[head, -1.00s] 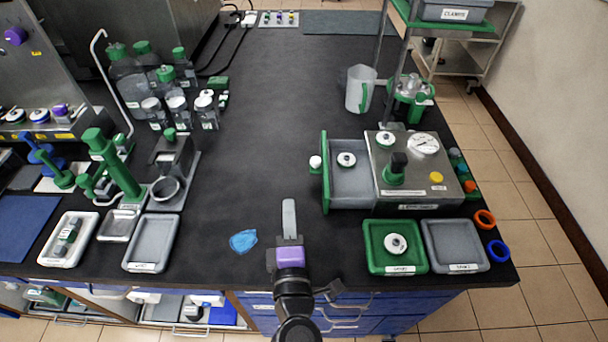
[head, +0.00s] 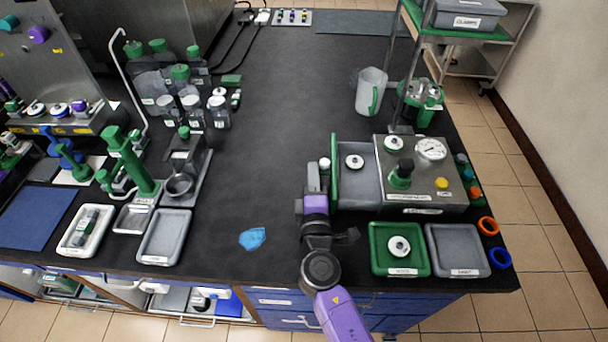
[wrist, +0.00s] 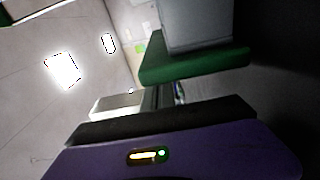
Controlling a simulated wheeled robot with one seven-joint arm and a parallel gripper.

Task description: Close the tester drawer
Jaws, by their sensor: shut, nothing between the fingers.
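The tester (head: 425,190) is a grey metal box with a dial and knobs on the right of the bench. Its drawer (head: 358,195) stands pulled out to the left, with a green front (head: 334,170) and a white-capped knob (head: 324,163). A small white and dark round part (head: 354,162) sits in the drawer. My gripper (head: 313,178) is shut and empty, just left of the drawer front and knob. I cannot tell whether it touches them. The wrist view does not show the drawer.
A green tray (head: 400,268) and a grey tray (head: 458,272) lie in front of the tester. Orange and blue rings (head: 488,226) lie near the right edge. A shelf post (head: 397,90) rises behind.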

